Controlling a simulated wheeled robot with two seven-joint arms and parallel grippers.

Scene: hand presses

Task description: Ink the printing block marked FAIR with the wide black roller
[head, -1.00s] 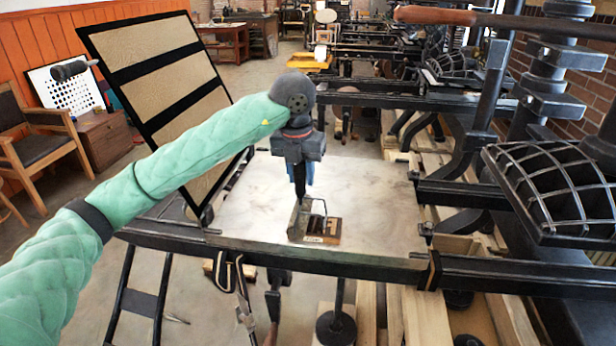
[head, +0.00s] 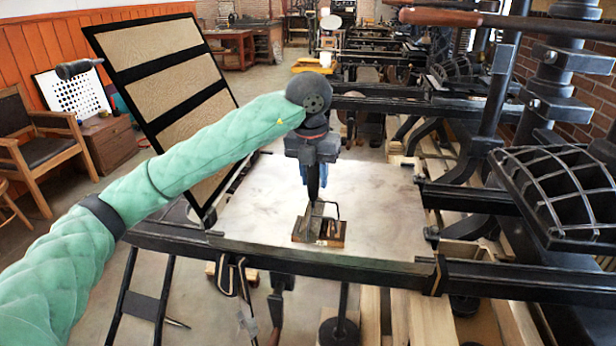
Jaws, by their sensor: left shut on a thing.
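My left gripper (head: 314,188) is over the middle of the pale press bed (head: 385,210), pointing down. It is shut on the roller (head: 324,206), whose bent metal frame and dark body show below the fingers. The roller is over a small brown printing block (head: 336,240) on the bed and hides part of its top. I cannot tell whether the roller touches it. A small pale mark shows on the block's front, too small to read. My right gripper is not in view.
A tilted black frame with tan panels (head: 172,80) rises at the bed's left. Black rails (head: 350,268) edge the bed in front. A caged dark form (head: 560,190) and a press column (head: 555,80) stand at right. The bed around the block is clear.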

